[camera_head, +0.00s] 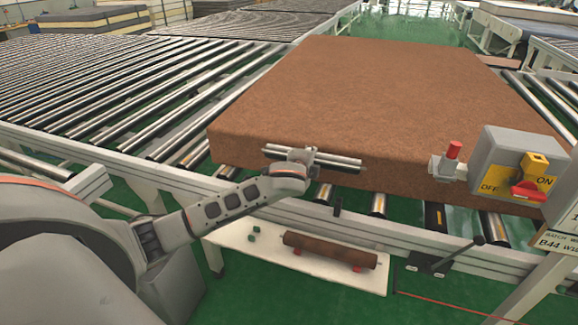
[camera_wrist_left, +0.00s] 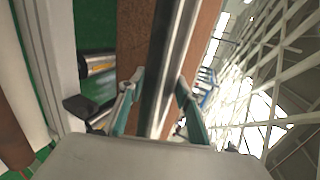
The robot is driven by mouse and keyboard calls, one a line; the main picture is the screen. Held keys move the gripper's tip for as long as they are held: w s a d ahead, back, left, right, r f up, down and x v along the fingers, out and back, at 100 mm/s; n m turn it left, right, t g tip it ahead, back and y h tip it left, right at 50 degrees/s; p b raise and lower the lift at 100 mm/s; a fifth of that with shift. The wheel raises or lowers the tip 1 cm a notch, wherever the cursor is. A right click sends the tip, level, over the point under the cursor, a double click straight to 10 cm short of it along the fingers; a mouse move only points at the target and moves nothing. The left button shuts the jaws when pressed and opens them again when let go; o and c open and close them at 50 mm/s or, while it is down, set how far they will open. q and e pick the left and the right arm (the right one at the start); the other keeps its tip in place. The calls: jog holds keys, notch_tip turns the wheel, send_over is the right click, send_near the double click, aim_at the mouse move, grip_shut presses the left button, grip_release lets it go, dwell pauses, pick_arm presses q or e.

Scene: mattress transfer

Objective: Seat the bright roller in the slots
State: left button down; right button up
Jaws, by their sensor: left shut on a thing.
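The bright roller (camera_head: 338,160) is a silver bar held level across the front face of the brown mattress (camera_head: 390,90). My left gripper (camera_head: 300,156) is shut on it near its middle, above the conveyor's front rail (camera_head: 300,207). In the left wrist view the roller (camera_wrist_left: 168,70) runs lengthwise between the teal fingers (camera_wrist_left: 158,108). The slots cannot be made out clearly; a dark bracket (camera_head: 338,205) stands on the rail below the roller. My right gripper is not in view.
A rusty brown roller (camera_head: 330,250) lies on red supports on a white shelf (camera_head: 275,258) below the rail. A switch box (camera_head: 515,165) with a red knob and a black-knobbed lever (camera_head: 460,254) are at the right. Roller conveyor (camera_head: 120,90) fills the left.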

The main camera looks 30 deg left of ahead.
pick_arm(q)
jog(key=s+a+f+t+p, duration=0.1)
jog(key=s+a+f+p, duration=0.1)
jog(key=s+a+f, duration=0.1)
jog(key=shift+s+a+f+t, duration=0.35)
jog(key=shift+a+f, duration=0.35)
jog(key=shift+a, duration=0.4)
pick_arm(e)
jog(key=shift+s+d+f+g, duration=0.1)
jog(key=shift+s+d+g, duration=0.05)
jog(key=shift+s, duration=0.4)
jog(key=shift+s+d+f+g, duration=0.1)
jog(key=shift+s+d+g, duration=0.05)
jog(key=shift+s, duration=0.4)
pick_arm(q)
jog(key=shift+s+a, duration=0.1)
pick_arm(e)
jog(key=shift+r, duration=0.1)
pick_arm(q)
jog(key=shift+f, duration=0.1)
